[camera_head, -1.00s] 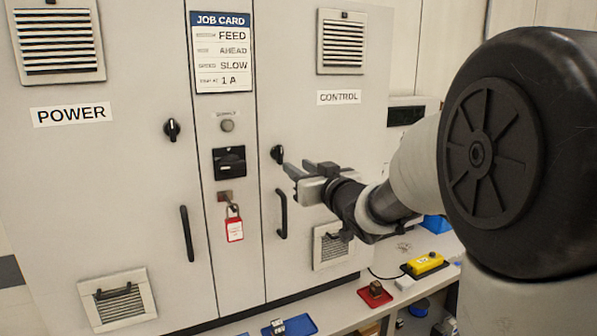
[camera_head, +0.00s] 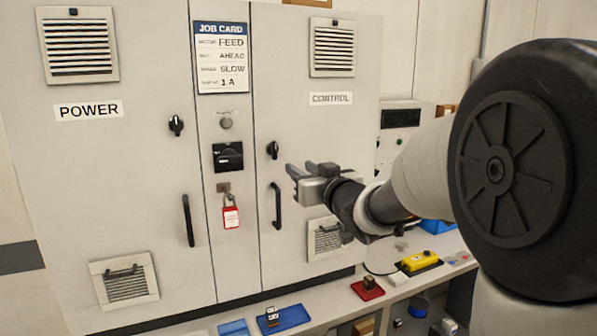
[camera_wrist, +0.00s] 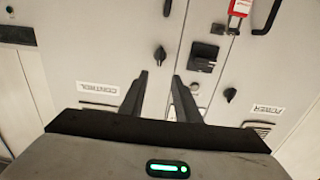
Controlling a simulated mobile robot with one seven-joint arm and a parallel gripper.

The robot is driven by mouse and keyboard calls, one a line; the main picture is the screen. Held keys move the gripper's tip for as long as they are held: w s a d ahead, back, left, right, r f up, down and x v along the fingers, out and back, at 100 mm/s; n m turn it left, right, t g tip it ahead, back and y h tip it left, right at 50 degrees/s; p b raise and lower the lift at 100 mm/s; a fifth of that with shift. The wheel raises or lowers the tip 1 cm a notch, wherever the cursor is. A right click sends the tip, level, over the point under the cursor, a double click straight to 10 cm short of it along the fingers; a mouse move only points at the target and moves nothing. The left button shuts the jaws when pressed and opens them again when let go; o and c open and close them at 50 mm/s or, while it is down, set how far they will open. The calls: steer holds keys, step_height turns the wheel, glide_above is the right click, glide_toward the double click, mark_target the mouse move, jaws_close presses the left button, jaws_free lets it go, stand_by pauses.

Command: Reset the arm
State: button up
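My gripper (camera_head: 312,172) is in front of the right part of the grey cabinet (camera_head: 150,160), near the CONTROL door's handle and knob. In the wrist view its two dark fingers (camera_wrist: 160,95) stand apart with nothing between them, so it is open and empty. The wrist view shows the cabinet upside down. My arm reaches in from the right side of the head view. I cannot tell the exact gap between the fingertips and the cabinet.
The cabinet carries a job card (camera_head: 221,58), a black switch (camera_head: 228,156), a red padlock tag (camera_head: 231,216), and door handles (camera_head: 277,206). Below, a bench bears a blue tray (camera_head: 284,319), a red tray (camera_head: 368,289) and a yellow control box (camera_head: 421,262).

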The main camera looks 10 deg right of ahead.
steer(key=s+d+r+m+g+h+p, duration=0.1)
steer(key=s+d+m+g+h+p, duration=0.2)
steer(key=s, duration=0.4)
steer(key=s+d+r+g+h+p, duration=0.1)
steer(key=s+d+h+p, duration=0.25)
steer(key=s, duration=0.35)
steer(key=s+f+g+p, duration=0.1)
steer(key=s+f+g, duration=0.2)
steer(key=s, duration=0.8)
steer(key=s+a+f+g+y+p, duration=0.1)
steer(key=s+f+g+p, duration=0.1)
steer(key=s, duration=0.9)
steer(key=f+g, duration=0.1)
steer(key=g, duration=0.1)
steer(key=shift+s+a+f+g, duration=0.2)
steer(key=shift+a+g, duration=0.05)
steer(key=shift+g, duration=0.05)
